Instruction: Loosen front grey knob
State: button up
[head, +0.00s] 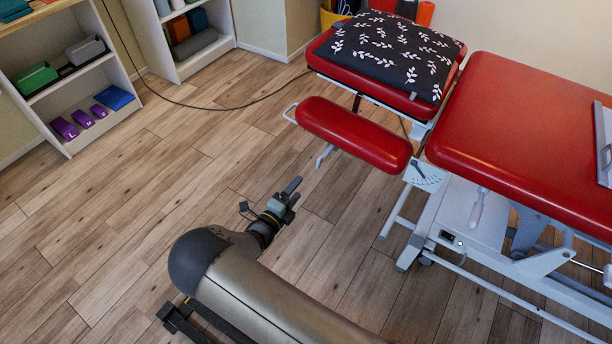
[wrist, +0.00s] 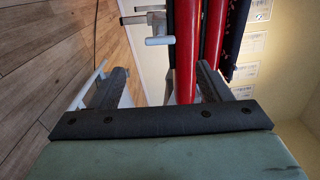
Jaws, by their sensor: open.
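A light grey knob with a bar-shaped grip (head: 325,155) sticks out below the red armrest pad (head: 350,134) of the treatment table. In the wrist view, a pale grey bar on a stem (wrist: 160,40), which looks like this knob, shows beyond the fingers, beside the red pad (wrist: 187,50). My gripper (head: 291,188) is below and left of the knob in the head view, clear of it. Whether another grey knob sits farther back is hidden.
The red table top (head: 525,135) and its white frame (head: 425,225) stand to the right. A dark leaf-patterned cushion (head: 385,50) lies on the head section. Shelves (head: 75,85) stand at the upper left, and a cable (head: 210,107) crosses the floor. Wooden floor left of my gripper is clear.

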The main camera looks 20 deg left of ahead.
jog(key=shift+s+a, duration=0.2)
jog(key=shift+s, duration=0.75)
jog(key=shift+s+a, duration=0.15)
jog(key=shift+s, duration=0.8)
